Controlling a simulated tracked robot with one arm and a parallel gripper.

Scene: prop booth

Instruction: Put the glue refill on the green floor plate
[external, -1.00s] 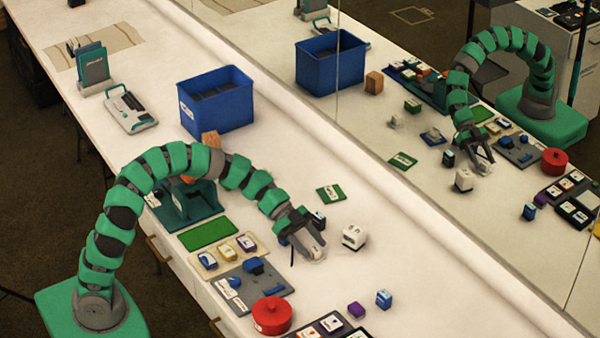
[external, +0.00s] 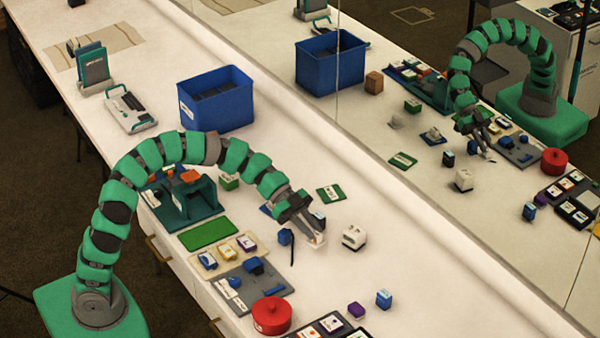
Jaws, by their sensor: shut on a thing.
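My gripper (external: 317,239) is low over the middle of the white table, pointing down to the right. Its jaws are shut on a small pale piece, apparently the glue refill, mostly hidden by the fingertips. A bare green plate (external: 208,233) lies flat near the table's front edge, left of my gripper, beside a teal fixture. A second green piece with a white label (external: 331,193) lies flat behind my gripper. The picture does not settle which is the floor plate.
A white block (external: 354,237) stands close right of my gripper, and a blue piece (external: 285,236) close left. A beige tray (external: 227,256), grey tray (external: 275,275) and red lidded pot (external: 272,315) lie toward the front. A blue bin (external: 215,118) stands behind. A mirror lines the back.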

